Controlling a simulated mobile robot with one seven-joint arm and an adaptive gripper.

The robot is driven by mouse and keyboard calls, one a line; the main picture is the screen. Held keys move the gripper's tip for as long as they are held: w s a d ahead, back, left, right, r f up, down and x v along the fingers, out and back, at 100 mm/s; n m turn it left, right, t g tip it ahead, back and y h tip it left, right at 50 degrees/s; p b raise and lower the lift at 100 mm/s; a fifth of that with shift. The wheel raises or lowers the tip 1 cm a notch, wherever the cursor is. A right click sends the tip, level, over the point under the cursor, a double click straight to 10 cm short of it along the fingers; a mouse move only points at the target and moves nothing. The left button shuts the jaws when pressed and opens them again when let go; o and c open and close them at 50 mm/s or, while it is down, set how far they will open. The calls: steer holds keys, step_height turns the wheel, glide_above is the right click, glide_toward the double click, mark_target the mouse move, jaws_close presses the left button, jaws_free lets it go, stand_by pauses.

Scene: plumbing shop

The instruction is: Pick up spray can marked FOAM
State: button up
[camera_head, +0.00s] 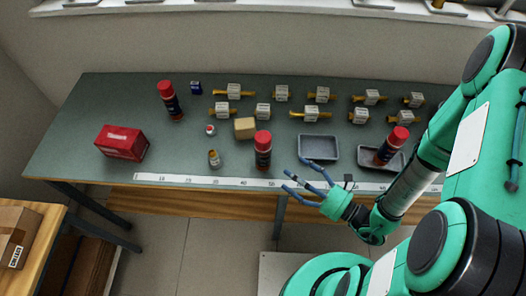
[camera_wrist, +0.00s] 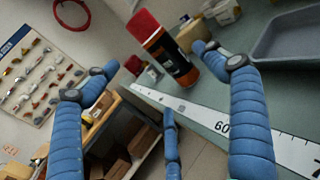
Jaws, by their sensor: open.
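Three dark spray cans with red caps are on the bench: one at the back left (camera_head: 170,101), one near the front middle (camera_head: 263,152), and one at the right (camera_head: 391,147) in a grey tray. I cannot read FOAM on any of them. My gripper (camera_head: 300,178) is open and empty, with blue fingers spread, at the bench's front edge, right of the front middle can. In the wrist view, a can with a red cap and an orange-and-dark label (camera_wrist: 172,56) stands beyond and between the open fingers (camera_wrist: 167,76), apart from them.
An empty grey tray (camera_head: 319,159) lies just behind my gripper. A white measuring strip (camera_head: 215,182) runs along the front edge. A red box (camera_head: 122,143), a tan block (camera_head: 245,129), a small bottle (camera_head: 214,159) and several labelled brass fittings (camera_head: 311,114) occupy the bench (camera_head: 100,92).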

mark_target(267, 158)
steer(key=shift+a, duration=0.1)
steer(key=shift+b+x, duration=0.55)
steer(key=shift+x, duration=3.65)
steer(key=shift+w+a, duration=0.1)
steer(key=shift+b+x, duration=0.6)
steer(key=shift+x, duration=1.85)
steer(key=shift+f, duration=0.15)
steer(key=c, duration=1.5)
